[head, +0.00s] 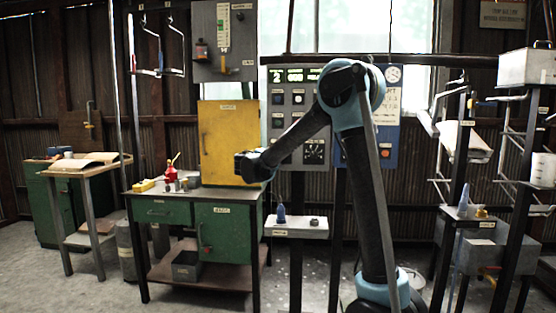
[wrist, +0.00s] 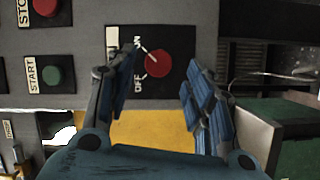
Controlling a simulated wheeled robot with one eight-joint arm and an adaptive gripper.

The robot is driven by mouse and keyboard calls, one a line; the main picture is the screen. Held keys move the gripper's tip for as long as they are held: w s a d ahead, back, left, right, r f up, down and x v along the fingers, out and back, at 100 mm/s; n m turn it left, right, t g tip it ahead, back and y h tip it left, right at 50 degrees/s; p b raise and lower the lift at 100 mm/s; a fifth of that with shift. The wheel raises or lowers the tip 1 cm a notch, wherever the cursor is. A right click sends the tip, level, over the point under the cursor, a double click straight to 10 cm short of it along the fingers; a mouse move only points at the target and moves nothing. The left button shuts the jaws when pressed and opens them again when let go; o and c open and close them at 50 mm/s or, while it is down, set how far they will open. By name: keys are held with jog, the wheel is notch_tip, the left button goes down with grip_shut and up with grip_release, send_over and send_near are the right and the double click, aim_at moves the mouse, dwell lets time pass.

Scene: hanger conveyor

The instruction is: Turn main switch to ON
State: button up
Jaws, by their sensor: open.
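The main switch is a round red knob (wrist: 157,64) on a black plate in the wrist view. White ON and OFF lettering stands to its left, ON above and OFF below, with white lines running toward the knob. I cannot tell which way the knob is set. My gripper (wrist: 161,76) is open, with one blue finger on each side of the knob in the picture. No contact with the knob shows. In the head view my gripper (head: 250,166) is in front of the yellow cabinet, and I cannot make out the knob there.
In the wrist view a green START button (wrist: 51,75) and a red button (wrist: 45,7) lie left of the switch. In the head view a grey control panel (head: 285,84) stands behind my arm. A workbench (head: 190,200) with several items stands left.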

jog(key=v, duration=0.9)
jog(key=shift+s, duration=0.35)
jog(key=shift+a+f, duration=0.1)
jog(key=s+d+f+m+g, duration=0.25)
jog(key=s+d, duration=0.25)
jog(key=d, duration=0.5)
jog(key=s+d+f+m+g, duration=0.1)
jog(key=s+d+f+g, duration=0.3)
jog(key=d, duration=0.6)
jog(key=s+d+f+m+g, duration=0.2)
jog(key=s+d+f, duration=0.3)
jog(key=d, duration=0.5)
jog(key=s+d+f+m+g+y, duration=0.1)
jog(key=s+d+f+g, duration=0.15)
jog(key=s, duration=0.45)
jog(key=s+d+f+m+g+y, duration=0.1)
jog(key=s+d+f+y, duration=0.1)
jog(key=s+d+f, duration=0.35)
jog(key=s+a+f+m+g+y, duration=0.1)
jog(key=s+a+f+y, duration=0.1)
jog(key=s+f, duration=0.2)
jog(key=s+a+f+m+y, duration=0.2)
jog(key=s+f, duration=0.2)
jog(key=s, duration=0.7)
jog(key=shift+a+f+g, duration=0.3)
jog(key=shift+f+g, duration=0.1)
